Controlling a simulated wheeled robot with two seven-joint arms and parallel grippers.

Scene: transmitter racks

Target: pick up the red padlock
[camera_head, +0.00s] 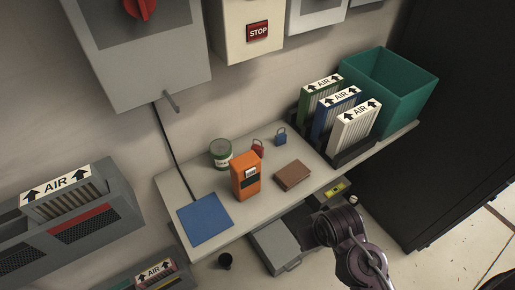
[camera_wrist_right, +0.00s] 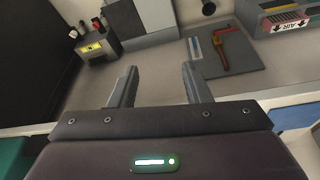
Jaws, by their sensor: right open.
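The red padlock (camera_head: 258,147) stands on the grey shelf (camera_head: 215,181) in the head view, partly hidden behind an orange handheld device (camera_head: 246,178). A blue padlock (camera_head: 281,136) stands to its right, a little apart. In the right wrist view my right gripper (camera_wrist_right: 159,87) is open and empty, its two fingers apart above a lower bench surface. The red padlock is not seen in that view. My right arm shows at the lower right of the head view, in front of the shelf. My left gripper is not in view.
A green-white can (camera_head: 220,152), brown wallet-like block (camera_head: 292,175) and blue mat (camera_head: 205,219) surround the padlock area. Upright AIR filters (camera_head: 354,127) and a teal bin (camera_head: 391,88) fill the shelf's right end. Below lie a grey box (camera_head: 275,249) and, on a mat, a red wrench (camera_wrist_right: 221,52).

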